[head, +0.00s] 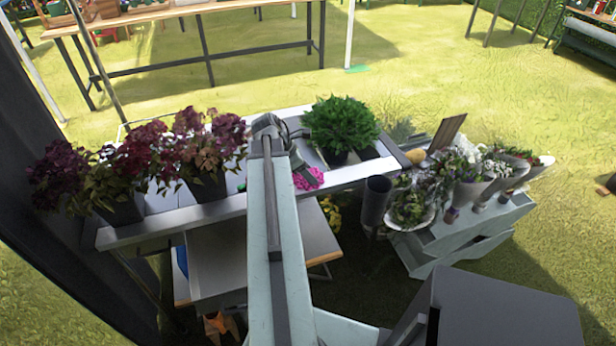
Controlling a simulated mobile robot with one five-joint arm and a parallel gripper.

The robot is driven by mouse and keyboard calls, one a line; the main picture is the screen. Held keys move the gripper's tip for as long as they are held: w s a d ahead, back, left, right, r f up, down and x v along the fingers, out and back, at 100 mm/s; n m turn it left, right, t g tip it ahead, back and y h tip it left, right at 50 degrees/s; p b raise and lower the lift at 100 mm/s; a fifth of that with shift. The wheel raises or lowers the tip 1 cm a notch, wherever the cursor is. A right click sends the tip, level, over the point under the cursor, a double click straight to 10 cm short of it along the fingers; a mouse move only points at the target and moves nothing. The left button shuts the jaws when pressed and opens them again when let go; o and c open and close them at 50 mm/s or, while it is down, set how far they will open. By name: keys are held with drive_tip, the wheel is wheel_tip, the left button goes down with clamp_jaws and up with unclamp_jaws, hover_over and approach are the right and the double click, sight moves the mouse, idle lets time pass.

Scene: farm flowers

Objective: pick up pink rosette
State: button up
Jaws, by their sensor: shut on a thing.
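The pink rosette (309,178) is a small, bright pink, ruffled piece at the near edge of the white-framed table (225,210). My gripper (298,165) is at the end of my arm, just above and left of the rosette, and is shut on it. My arm and gripper cover part of the rosette's left side. The fingertips are too small to make out clearly, and I cannot tell whether the rosette is clear of the table top.
Dark red potted plants (200,150) stand left of my arm. A green bushy plant (340,125) stands just behind the rosette. A dark cylinder (376,202) and a grey stand (455,240) with several flower pots are at right. A long wooden table (200,8) stands behind on open grass.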

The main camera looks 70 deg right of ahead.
wheel_tip(320, 180, up, 10)
drive_tip(key=p, duration=1)
drive_tip(key=shift+r, duration=0.1)
